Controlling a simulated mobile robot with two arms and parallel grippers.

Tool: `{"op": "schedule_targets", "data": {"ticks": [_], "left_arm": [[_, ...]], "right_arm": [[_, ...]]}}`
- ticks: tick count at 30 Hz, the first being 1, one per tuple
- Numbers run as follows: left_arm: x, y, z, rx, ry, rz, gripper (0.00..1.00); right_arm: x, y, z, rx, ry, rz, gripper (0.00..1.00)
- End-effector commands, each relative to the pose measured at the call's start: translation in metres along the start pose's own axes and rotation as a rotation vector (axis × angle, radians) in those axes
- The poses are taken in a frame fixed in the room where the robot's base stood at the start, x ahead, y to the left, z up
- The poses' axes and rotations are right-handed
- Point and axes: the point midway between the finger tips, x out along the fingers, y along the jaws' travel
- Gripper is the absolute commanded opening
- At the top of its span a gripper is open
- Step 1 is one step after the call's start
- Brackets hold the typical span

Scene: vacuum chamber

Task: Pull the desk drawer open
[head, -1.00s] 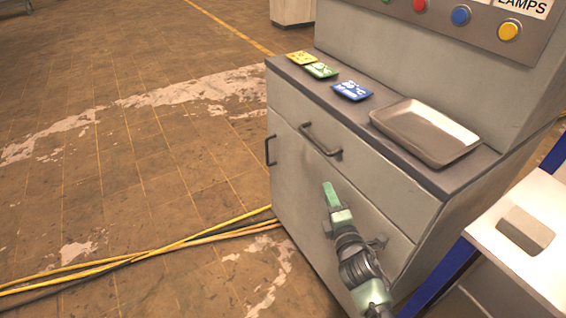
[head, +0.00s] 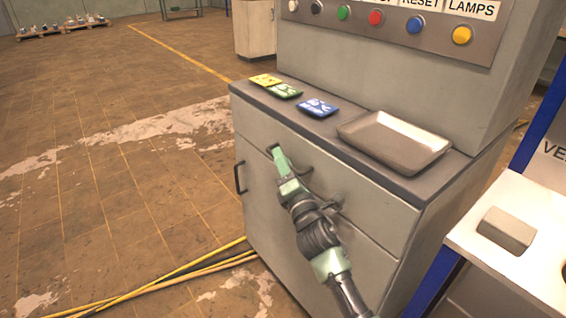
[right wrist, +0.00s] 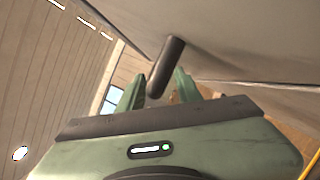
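The desk drawer (head: 365,198) is the wide grey front just under the desk top, and it sits flush with the desk. Its dark bar handle (head: 270,148) is mostly hidden behind my right gripper (head: 277,158) in the head view. In the right wrist view the handle (right wrist: 166,66) runs between the two green fingers of my right gripper (right wrist: 158,92). The fingers are apart, with gaps visible beside the bar. I cannot tell whether either finger touches it. My left gripper is not in view.
A metal tray (head: 395,141) and yellow, green and blue cards (head: 318,107) lie on the desk top. A cupboard handle (head: 239,177) is at the left below the drawer. A white table with a grey block (head: 506,230) stands at right. Yellow cables (head: 190,272) cross the floor.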

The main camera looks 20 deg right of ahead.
Motion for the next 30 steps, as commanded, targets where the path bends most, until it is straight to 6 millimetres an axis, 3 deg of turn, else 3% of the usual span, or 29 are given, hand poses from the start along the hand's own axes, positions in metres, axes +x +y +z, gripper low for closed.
{"op": "schedule_targets", "data": {"ticks": [7,10,11,30], "left_arm": [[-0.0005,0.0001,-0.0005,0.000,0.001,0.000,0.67],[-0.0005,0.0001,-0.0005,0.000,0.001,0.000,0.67],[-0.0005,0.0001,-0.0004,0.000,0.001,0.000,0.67],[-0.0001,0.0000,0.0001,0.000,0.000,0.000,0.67]], "right_arm": [[0.0006,-0.0004,-0.0004,0.001,0.001,-0.001,0.32],[0.0005,-0.0004,-0.0004,0.001,0.001,-0.001,0.04],[0.0005,-0.0004,-0.0004,0.001,0.001,-0.001,0.00],[0.0003,-0.0007,-0.0005,0.002,0.001,-0.002,0.00]]}}
